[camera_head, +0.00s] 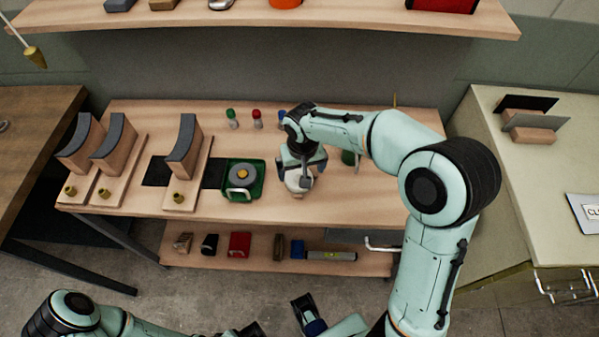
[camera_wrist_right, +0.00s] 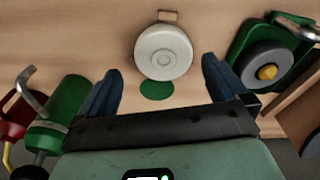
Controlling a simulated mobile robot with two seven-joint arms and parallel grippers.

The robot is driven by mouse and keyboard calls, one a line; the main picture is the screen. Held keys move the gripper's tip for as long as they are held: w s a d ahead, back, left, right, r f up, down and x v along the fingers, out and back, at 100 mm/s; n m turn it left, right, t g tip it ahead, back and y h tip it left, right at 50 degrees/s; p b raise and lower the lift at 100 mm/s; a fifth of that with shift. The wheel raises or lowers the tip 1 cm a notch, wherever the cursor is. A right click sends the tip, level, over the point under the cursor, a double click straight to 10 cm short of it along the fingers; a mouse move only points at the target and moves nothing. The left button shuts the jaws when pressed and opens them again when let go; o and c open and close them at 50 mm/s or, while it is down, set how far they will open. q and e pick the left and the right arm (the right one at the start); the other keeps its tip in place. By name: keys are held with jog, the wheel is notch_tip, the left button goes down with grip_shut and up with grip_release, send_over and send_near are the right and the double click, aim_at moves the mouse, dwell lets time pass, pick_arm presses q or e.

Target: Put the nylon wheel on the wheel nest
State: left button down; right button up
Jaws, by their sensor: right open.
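A white round wheel (camera_wrist_right: 164,52), which looks like the nylon wheel, lies on the workbench with a small bracket at its edge. It also shows in the head view (camera_head: 298,186), partly covered by my right gripper (camera_head: 302,168). In the right wrist view, my right gripper (camera_wrist_right: 160,70) is open, its dark blue fingers apart on either side of the wheel's near edge. A green tray (camera_head: 257,187) with a handle holds a grey disc with a yellow hub. I cannot tell which thing is the wheel nest. My left arm (camera_head: 75,312) is low at the left; its jaws are unclear.
A green disc (camera_wrist_right: 157,91) lies beside the white wheel. Wooden stands with curved dark tops (camera_head: 182,145) fill the bench's left side. Small green and red bottles (camera_head: 232,118) stand at the back. A green cylinder (camera_wrist_right: 62,112) is near my right gripper. An upper shelf (camera_head: 300,20) overhangs behind.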

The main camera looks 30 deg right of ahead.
pick_arm(q)
jog(key=shift+w+r+p, duration=0.1)
jog(key=shift+r+p, duration=0.35)
jog(key=shift+r, duration=0.1)
pick_arm(e)
notch_tip(320, 180, up, 8)
jog(key=shift+s+a, duration=0.3)
jog(key=shift+s, duration=0.1)
